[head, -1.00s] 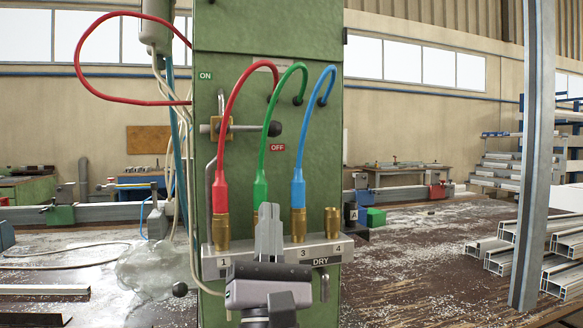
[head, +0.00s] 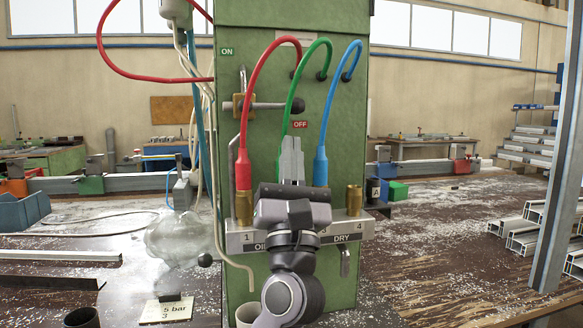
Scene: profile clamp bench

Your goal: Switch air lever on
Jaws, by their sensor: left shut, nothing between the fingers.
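The air lever (head: 272,106) is a metal rod with a black ball knob, on a brass valve on the green panel (head: 340,225). It lies level, pointing right, its knob just above the red OFF sign (head: 300,124). The green ON sign (head: 227,51) is higher, at the panel's upper left. My left gripper (head: 291,145) is shut and empty, its fingers pointing up, a little below the knob in the picture. It covers part of the green hose and of the numbered block. I cannot tell its distance from the panel. My right gripper is not in view.
Red (head: 243,168), green (head: 320,60) and blue (head: 320,165) hoses arch in front of the panel; the green one passes close to the knob. The numbered block (head: 365,226) has brass fittings. A grey upright post (head: 560,170) and stacked profiles stand at right.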

